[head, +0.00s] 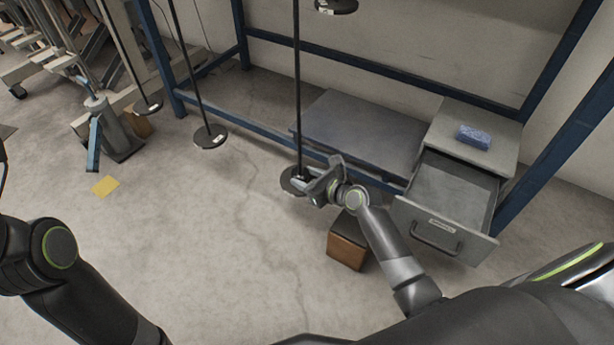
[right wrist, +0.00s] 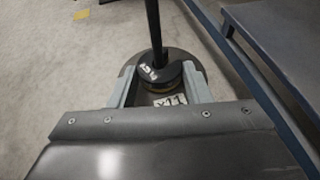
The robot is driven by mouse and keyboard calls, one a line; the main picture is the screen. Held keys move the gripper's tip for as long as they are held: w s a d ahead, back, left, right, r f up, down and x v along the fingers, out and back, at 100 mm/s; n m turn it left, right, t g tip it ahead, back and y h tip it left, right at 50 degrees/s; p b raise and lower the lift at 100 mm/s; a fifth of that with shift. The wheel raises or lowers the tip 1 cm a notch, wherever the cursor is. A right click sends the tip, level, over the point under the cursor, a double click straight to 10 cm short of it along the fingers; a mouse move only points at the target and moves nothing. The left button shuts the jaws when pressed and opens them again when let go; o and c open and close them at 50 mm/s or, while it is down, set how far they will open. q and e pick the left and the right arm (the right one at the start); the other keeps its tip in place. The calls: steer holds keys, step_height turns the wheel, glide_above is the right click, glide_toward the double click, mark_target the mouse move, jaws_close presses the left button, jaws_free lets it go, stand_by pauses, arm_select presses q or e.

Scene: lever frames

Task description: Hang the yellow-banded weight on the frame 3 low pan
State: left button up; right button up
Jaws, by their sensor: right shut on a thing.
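A black round weight (right wrist: 154,73) stands around the thin rod, on or just above a dark round pan (right wrist: 186,58). It has white marks on top and a thin brownish-yellow band low on its side. My right gripper (right wrist: 160,92) is shut on the weight, one pale finger on each side. In the head view the same pan (head: 288,181) hangs low on its rod, and my right gripper (head: 308,184) is at it and hides the weight. I cannot tell whether the weight rests fully on the pan. My left gripper is out of view.
Other hanging pans (head: 209,137) (head: 148,107) are to the left, and one is higher up (head: 337,6). Blue frame bars (head: 270,138) run behind. An open drawer (head: 440,235), a blue sponge-like block (head: 474,136) and a brown box (head: 347,246) are at right. Left floor is mostly clear.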

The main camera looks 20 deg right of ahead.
steer(key=shift+f, duration=0.1)
steer(key=o, duration=1.1)
steer(key=shift+p+v, duration=2.9)
steer(key=shift+v, duration=0.6)
